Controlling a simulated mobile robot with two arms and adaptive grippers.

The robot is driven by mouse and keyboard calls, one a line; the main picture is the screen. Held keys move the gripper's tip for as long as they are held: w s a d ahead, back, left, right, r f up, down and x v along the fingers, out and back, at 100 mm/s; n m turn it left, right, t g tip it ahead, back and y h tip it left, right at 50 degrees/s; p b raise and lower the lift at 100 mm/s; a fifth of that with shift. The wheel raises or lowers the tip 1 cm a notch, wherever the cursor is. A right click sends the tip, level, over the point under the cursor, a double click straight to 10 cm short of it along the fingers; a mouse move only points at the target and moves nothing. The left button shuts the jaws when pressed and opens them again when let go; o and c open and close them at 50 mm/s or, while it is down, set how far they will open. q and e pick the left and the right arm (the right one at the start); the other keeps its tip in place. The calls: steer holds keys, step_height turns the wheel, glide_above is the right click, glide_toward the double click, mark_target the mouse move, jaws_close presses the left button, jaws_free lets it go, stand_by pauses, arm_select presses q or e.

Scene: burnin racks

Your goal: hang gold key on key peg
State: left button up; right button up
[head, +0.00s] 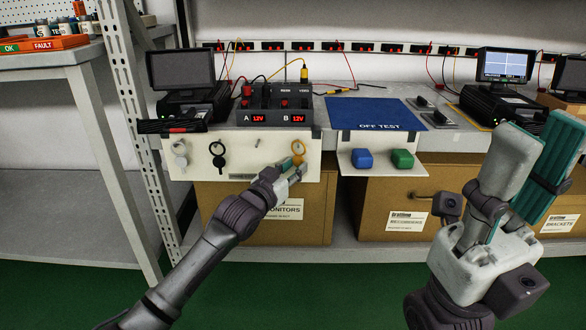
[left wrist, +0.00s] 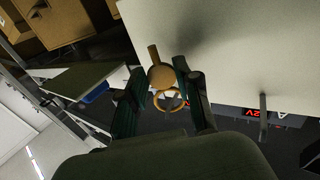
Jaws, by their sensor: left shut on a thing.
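The gold key (head: 298,147) is at the right part of a white key panel (head: 235,170) in the head view. My left gripper (head: 293,168) is shut on it there. In the left wrist view the key's round head (left wrist: 161,77) is between the fingers, with its ring on the side nearer the camera. Whether the ring touches a peg is hidden. A bare peg (head: 257,142) sticks out left of the gold key and also shows in the left wrist view (left wrist: 263,116). My right gripper (head: 548,165) is raised at the right, far from the panel; its jaw gap is unclear.
A silver key (head: 180,154) and a black key (head: 218,154) hang on the panel's left. Above it stands a box with red displays (head: 275,118). A blue mat (head: 375,113), with blue (head: 362,159) and green (head: 402,158) blocks, is to the right. Cardboard boxes (head: 315,230) stand below.

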arm_select(q)
steer(key=o, duration=1)
